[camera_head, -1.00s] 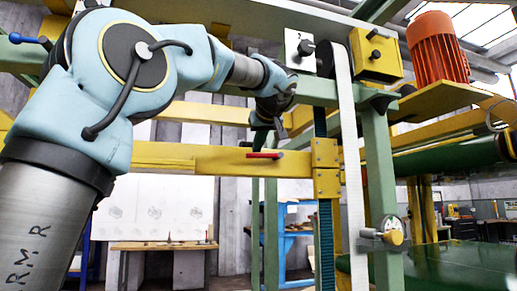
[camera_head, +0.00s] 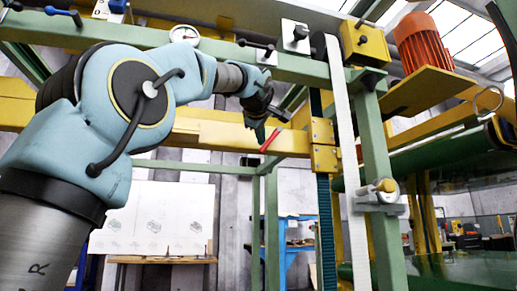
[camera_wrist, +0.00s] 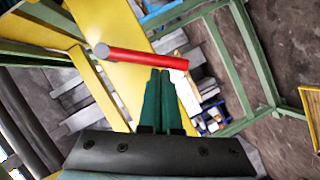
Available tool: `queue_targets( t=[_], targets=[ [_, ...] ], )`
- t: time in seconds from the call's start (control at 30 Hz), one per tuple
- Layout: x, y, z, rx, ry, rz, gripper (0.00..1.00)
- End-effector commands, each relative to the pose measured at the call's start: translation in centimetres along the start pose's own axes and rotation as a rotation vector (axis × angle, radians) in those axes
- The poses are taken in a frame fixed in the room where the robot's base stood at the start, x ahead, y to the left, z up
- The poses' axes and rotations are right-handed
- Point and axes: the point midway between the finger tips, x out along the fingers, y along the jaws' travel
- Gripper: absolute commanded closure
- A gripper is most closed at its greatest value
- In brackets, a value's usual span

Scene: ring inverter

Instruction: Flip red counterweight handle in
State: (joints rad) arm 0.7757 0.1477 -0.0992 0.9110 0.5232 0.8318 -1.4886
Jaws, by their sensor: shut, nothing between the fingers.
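The red counterweight handle (camera_head: 270,141) is a short red rod on the front of the yellow beam (camera_head: 210,130), left of the yellow bracket. In the head view it is tilted, its right end higher. In the wrist view the handle (camera_wrist: 148,58) lies across the picture, with a grey round end at its left. My gripper (camera_head: 260,138) is at the handle, its dark green fingers together and empty. In the wrist view the fingertips (camera_wrist: 160,72) reach the handle's lower edge near its right end; whether they touch is hard to tell.
A green upper beam (camera_head: 215,55) carries a gauge (camera_head: 185,34) and black knobs above my arm. A white belt (camera_head: 342,130) and a green post (camera_head: 380,180) stand to the right. An orange motor (camera_head: 423,42) sits at upper right.

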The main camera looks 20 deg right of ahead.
Motion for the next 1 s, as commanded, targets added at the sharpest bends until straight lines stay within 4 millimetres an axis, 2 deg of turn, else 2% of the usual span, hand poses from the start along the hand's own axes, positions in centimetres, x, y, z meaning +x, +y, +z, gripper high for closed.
queue_targets(
  t=[0.03,0.13,0.6,1.0],
  targets=[
    [0.5,-1.0,1.0,-0.040,-0.002,0.019,1.00],
    [0.8,-1.2,1.6,-0.126,-0.003,0.060,1.00],
    [1.8,-1.0,3.9,-0.452,-0.003,0.214,1.00],
    [2.1,-0.6,4.5,-0.445,-0.001,0.211,1.00]
  ],
)
